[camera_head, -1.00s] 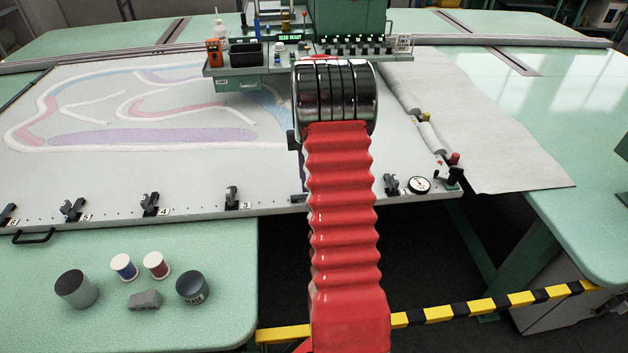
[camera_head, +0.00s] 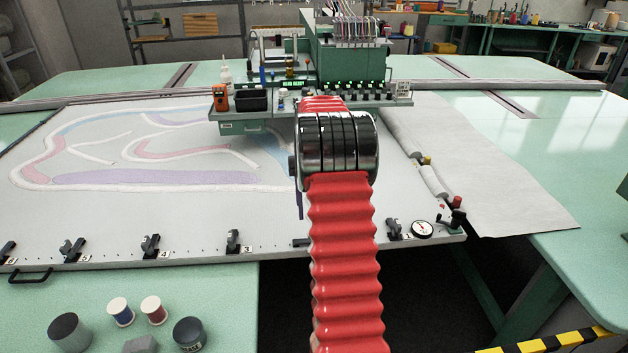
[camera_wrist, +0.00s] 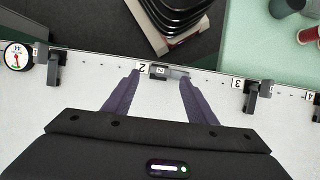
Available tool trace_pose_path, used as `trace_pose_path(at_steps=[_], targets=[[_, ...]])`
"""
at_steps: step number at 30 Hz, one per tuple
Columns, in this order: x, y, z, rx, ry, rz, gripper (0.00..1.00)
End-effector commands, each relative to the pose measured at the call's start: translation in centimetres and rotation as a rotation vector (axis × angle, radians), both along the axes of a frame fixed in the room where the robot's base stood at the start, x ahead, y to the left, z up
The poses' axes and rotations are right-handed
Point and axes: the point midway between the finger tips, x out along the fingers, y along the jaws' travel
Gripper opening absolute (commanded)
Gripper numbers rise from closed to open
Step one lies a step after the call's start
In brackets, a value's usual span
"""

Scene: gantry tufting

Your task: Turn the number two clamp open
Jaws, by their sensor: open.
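The number two clamp (camera_wrist: 158,73) is a small dark block on the frame's edge in the wrist view, beside a white label marked 2 (camera_wrist: 142,67). A thin grey bar extends from it to the right, along the edge. My gripper (camera_wrist: 159,77) is open, its two purple fingers on either side of the clamp; I cannot tell whether either touches it. In the head view only a dark low piece of this clamp (camera_head: 301,242) shows, and my red arm hides the rest. One purple finger shows above it.
The number three clamp (camera_wrist: 250,97) stands to the right in the wrist view, its black bar pointing across the edge. A round dial gauge (camera_wrist: 18,57) is at the left. Spools, cans and a grey block lie on the green table (camera_head: 225,300). The tufting machine (camera_head: 345,50) stands behind.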

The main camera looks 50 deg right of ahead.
Motion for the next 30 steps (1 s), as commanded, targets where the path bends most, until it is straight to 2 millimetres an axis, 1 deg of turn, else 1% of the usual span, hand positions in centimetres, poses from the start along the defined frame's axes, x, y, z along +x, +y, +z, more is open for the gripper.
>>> trace_pose_path(at_steps=[1,6,16,22,30], targets=[[0.3,-0.2,0.7,-0.002,-0.002,0.0,0.52],[1.0,-0.8,3.0,-0.001,-0.002,0.0,0.52],[2.2,-1.8,6.6,-0.001,-0.002,0.0,0.52],[2.5,-2.1,7.7,0.0,0.0,0.0,0.52],[2.5,-2.1,7.9,0.0,0.0,0.0,0.52]])
